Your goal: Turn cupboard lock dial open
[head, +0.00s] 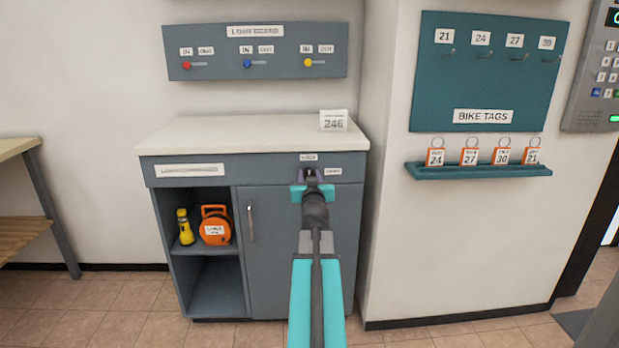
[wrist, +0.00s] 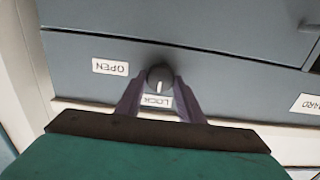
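The cupboard lock dial (wrist: 160,78) is a small dark round knob with a white mark on the cupboard's top front panel. In the wrist view, its mark points down toward the LOCK label (wrist: 157,101). The OPEN label (wrist: 110,67) is to the left of the dial there. My gripper (wrist: 160,84) has its purple fingers on both sides of the dial, with no clear gap at the tips. In the head view, my gripper (head: 311,175) reaches the panel at the upper right of the grey cupboard (head: 273,270) and mostly hides the dial.
The cupboard door below the panel looks closed, with a vertical handle (head: 250,224). Open shelves at left hold a yellow flashlight (head: 185,227) and an orange reel (head: 215,225). A card reading 246 (head: 333,121) stands on the countertop (head: 240,134). A bike tag shelf (head: 478,171) is on the right wall.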

